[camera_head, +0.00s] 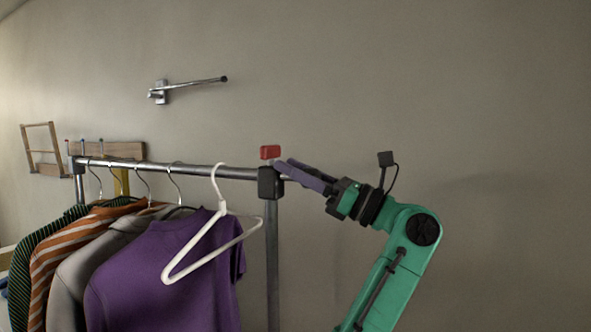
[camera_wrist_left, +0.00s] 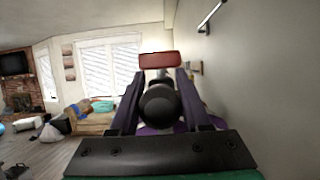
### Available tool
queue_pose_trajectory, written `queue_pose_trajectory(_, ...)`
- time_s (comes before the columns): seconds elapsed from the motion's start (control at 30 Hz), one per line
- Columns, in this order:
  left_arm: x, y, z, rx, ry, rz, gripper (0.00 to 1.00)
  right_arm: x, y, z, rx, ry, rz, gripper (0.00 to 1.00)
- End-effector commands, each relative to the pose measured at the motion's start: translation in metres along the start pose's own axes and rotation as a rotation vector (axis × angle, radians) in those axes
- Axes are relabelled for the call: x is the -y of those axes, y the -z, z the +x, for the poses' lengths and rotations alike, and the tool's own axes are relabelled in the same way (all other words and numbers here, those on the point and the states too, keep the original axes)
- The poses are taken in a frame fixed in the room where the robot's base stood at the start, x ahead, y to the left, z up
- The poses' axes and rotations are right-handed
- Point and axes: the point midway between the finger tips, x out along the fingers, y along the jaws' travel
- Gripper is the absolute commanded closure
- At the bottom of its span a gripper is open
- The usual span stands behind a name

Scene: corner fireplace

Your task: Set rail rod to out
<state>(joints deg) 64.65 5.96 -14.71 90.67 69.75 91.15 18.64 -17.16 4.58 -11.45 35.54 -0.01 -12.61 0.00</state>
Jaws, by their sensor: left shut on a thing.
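The clothes rail (camera_head: 210,169) is a metal bar with a black corner clamp (camera_head: 270,183) on its right post. A red block (camera_head: 270,152) sits on top of that clamp; it also shows in the wrist view (camera_wrist_left: 160,60). My left gripper (camera_head: 285,170), on the green arm, reaches in from the right at the rail's right end. Its purple fingers are shut on the rod's dark round end (camera_wrist_left: 159,104), which lies between them in the wrist view. How far the rod sticks out of the clamp is mostly hidden by the fingers. My right gripper is not in view.
Several garments hang on the rail's left part, with a purple shirt (camera_head: 165,275) in front. An empty white hanger (camera_head: 205,245) hangs nearest the clamp. A metal wall arm (camera_head: 190,88) is fixed above. The wall side to the right is bare.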

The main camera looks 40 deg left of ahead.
Motion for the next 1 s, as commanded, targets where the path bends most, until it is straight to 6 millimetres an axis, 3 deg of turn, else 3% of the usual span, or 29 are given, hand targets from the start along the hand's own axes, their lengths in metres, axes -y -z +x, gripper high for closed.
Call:
queue_pose_trajectory(0.27,0.0,-0.001,0.001,0.003,0.0,-0.001,1.0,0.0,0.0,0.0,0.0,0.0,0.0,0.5)
queue_pose_trajectory(0.3,0.0,-0.001,0.001,0.002,0.0,-0.001,0.37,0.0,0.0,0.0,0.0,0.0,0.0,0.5)
queue_pose_trajectory(0.33,0.0,-0.001,0.001,0.002,0.0,-0.001,0.26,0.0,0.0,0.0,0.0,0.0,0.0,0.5)
queue_pose_trajectory(0.73,0.0,0.001,-0.005,0.001,0.001,0.0,0.25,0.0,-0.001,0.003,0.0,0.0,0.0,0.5)
queue_pose_trajectory(0.87,0.001,0.003,-0.026,0.0,0.004,0.0,0.25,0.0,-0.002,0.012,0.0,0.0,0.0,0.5)
queue_pose_trajectory(1.0,0.001,0.003,-0.061,0.001,0.005,0.0,0.25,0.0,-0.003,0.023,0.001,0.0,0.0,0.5)
